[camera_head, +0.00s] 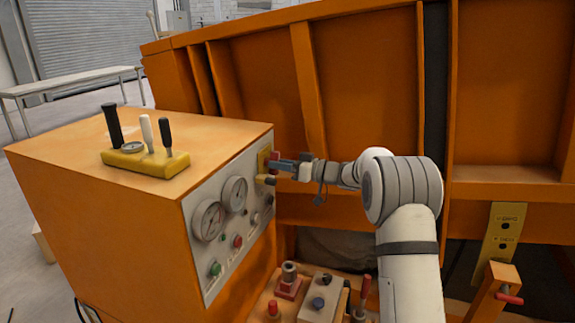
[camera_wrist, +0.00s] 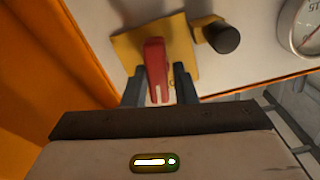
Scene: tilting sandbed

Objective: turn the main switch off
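The main switch is a red handle (camera_wrist: 156,62) on a yellow plate (camera_wrist: 125,50) on the light front panel. In the wrist view my gripper (camera_wrist: 160,88) is open, with one dark finger on each side of the handle's lower end. A narrow gap shows beside the handle, and I cannot tell whether either finger touches it. In the head view my gripper (camera_head: 283,165) reaches the yellow plate (camera_head: 263,158) at the panel's upper right corner, and the handle (camera_head: 274,157) shows only as a small red patch.
A dark knob (camera_wrist: 222,38) sits close beside the plate. The panel (camera_head: 212,258) also carries gauges (camera_head: 235,194) and coloured buttons. A yellow lever block (camera_head: 145,162) stands on the orange cabinet (camera_head: 90,210). More controls (camera_head: 318,303) lie below my arm.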

